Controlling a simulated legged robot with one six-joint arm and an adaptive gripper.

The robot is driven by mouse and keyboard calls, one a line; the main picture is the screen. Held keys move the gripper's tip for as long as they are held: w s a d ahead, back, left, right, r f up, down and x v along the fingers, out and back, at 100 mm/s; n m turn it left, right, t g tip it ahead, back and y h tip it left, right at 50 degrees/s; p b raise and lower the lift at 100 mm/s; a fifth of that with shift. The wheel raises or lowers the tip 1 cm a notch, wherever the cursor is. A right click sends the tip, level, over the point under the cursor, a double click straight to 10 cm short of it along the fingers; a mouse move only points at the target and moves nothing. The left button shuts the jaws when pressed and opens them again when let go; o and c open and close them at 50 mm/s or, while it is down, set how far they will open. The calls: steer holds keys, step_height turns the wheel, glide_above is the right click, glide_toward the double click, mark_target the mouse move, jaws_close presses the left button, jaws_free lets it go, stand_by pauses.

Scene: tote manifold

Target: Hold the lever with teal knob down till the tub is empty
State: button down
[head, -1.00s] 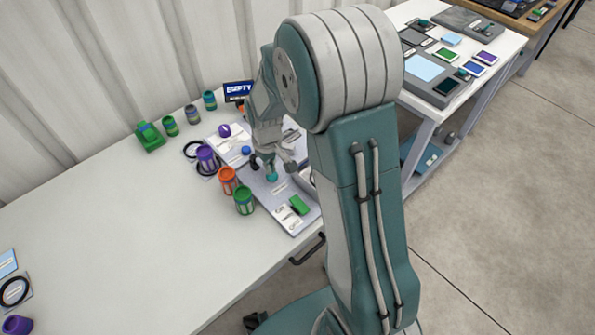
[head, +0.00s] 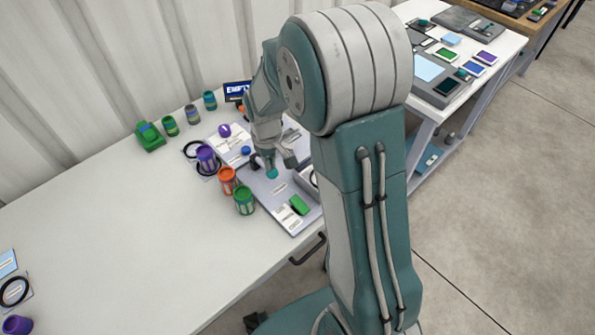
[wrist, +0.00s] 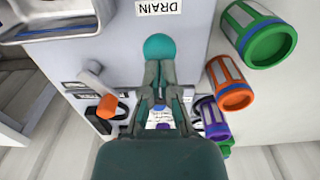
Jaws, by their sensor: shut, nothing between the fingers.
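The teal knob (head: 272,174) stands on a grey panel (head: 264,190) on the white bench. In the wrist view the teal knob (wrist: 160,47) sits just beyond my gripper's tips, below a label reading DRAIN. My gripper (wrist: 160,70) is shut with nothing between its fingers; I cannot tell whether it touches the knob. In the head view my gripper (head: 279,163) is close by the knob. A metal-rimmed tub (wrist: 58,31) is at the upper left of the wrist view; its floor is only partly seen. A dark display (head: 236,91) behind reads EMPTY, partly covered by my arm.
An orange canister (head: 227,180), a green canister (head: 243,201) and a purple canister (head: 207,158) stand close to the panel's left. A lever with an orange knob (wrist: 107,106) is left of my gripper in the wrist view. The bench's left part is mostly clear.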

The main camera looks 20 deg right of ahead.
steer(key=shift+r, duration=2.4)
steer(key=shift+r, duration=0.15)
steer(key=s+r+m+t, duration=0.1)
steer(key=s+r+t, duration=0.1)
steer(key=s+r, duration=0.6)
steer(key=s+r+m+t, duration=0.2)
steer(key=s+r, duration=0.6)
steer(key=s, duration=0.5)
steer(key=shift+m+t, duration=0.3)
steer(key=shift+t, duration=0.5)
